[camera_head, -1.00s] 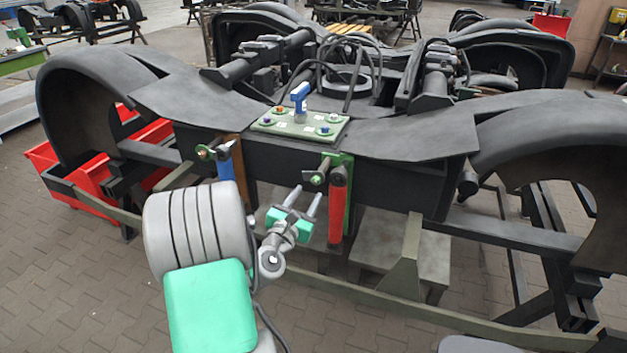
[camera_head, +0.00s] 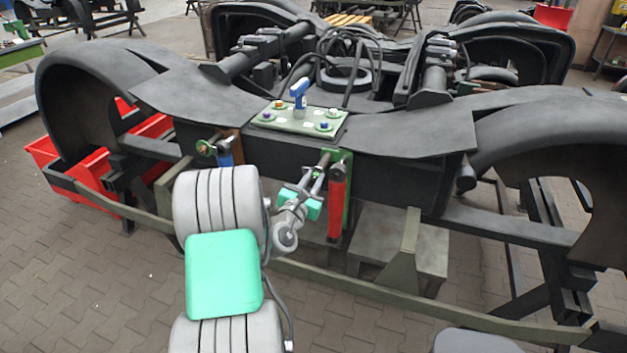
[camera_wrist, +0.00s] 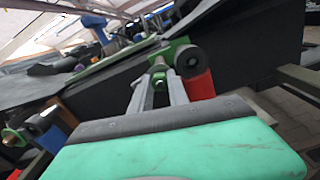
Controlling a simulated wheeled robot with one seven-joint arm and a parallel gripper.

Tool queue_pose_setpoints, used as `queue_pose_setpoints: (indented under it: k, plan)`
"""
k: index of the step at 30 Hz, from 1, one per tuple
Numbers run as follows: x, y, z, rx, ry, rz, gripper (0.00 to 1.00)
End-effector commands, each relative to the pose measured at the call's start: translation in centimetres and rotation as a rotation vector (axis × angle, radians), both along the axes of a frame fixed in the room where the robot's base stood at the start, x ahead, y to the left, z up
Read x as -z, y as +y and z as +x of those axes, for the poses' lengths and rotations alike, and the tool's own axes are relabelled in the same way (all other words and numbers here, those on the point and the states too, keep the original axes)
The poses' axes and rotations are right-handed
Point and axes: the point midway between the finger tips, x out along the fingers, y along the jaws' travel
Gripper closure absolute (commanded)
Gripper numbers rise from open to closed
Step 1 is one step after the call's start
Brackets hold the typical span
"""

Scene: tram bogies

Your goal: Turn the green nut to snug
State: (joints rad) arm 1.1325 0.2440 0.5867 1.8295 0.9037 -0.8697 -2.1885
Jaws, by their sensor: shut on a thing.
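The green nut (camera_wrist: 158,79) shows in the wrist view between the tips of my two grey fingers, on the end of a fitting at a green bracket. My gripper (camera_head: 317,178) reaches this fitting from the front left in the head view, with its fingers closed on the nut. In the head view the fingers largely cover the nut. The green bracket (camera_head: 346,160) stands behind it on the dark bogie frame. How tight the nut sits cannot be seen.
A red cylinder (camera_head: 337,205) hangs close to the right of my fingers. A second fitting with a green end (camera_head: 205,147) and a blue cylinder (camera_head: 225,158) sit to the left. Above is a green plate (camera_head: 270,124) with coloured knobs and a blue-handled tool (camera_head: 299,92). A beam (camera_head: 400,304) runs below.

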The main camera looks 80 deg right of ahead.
Motion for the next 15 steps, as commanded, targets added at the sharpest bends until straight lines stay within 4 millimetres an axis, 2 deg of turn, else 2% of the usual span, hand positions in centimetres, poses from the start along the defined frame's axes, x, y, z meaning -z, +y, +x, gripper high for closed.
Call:
queue_pose_setpoints:
  k: [1,5,15]
  plan:
    - [0.0,0.01,0.0,0.0,0.0,0.0,0.9]
    - [0.0,0.01,0.0,0.0,0.0,0.0,1.0]
    - [0.01,0.01,0.0,0.0,-0.002,0.0,1.0]
